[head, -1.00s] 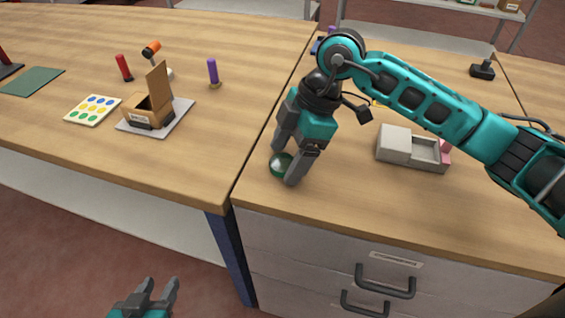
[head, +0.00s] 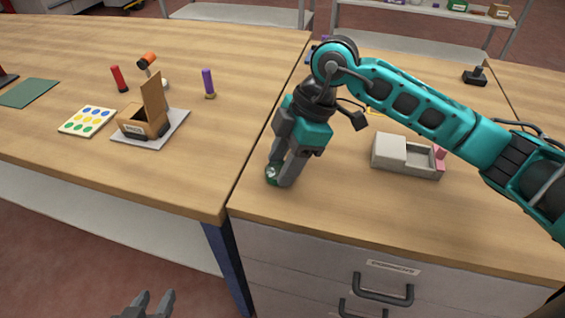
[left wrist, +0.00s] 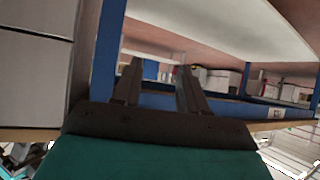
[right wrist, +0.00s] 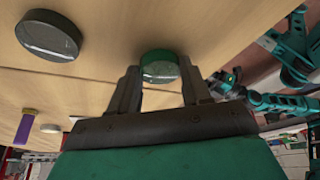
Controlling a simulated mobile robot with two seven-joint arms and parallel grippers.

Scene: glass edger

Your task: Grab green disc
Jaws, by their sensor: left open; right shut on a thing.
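The green disc (head: 271,175) is a small round piece with a green rim and a pale, shiny face. It is on the right-hand wooden worktop near its left edge. My right gripper (head: 279,176) points down there and is shut on the disc. In the right wrist view the green disc (right wrist: 159,66) sits between the two fingertips. My left gripper (head: 151,302) is open and empty at the bottom of the head view, below the worktops. In the left wrist view its fingers (left wrist: 158,72) stand apart with nothing between them.
A dark-rimmed disc (right wrist: 48,36) lies beside the gripper in the right wrist view. A grey box with an open compartment (head: 407,156) stands to the right. A brown open-lid box (head: 143,122) and dotted card (head: 87,121) are on the left worktop. A seam divides the worktops.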

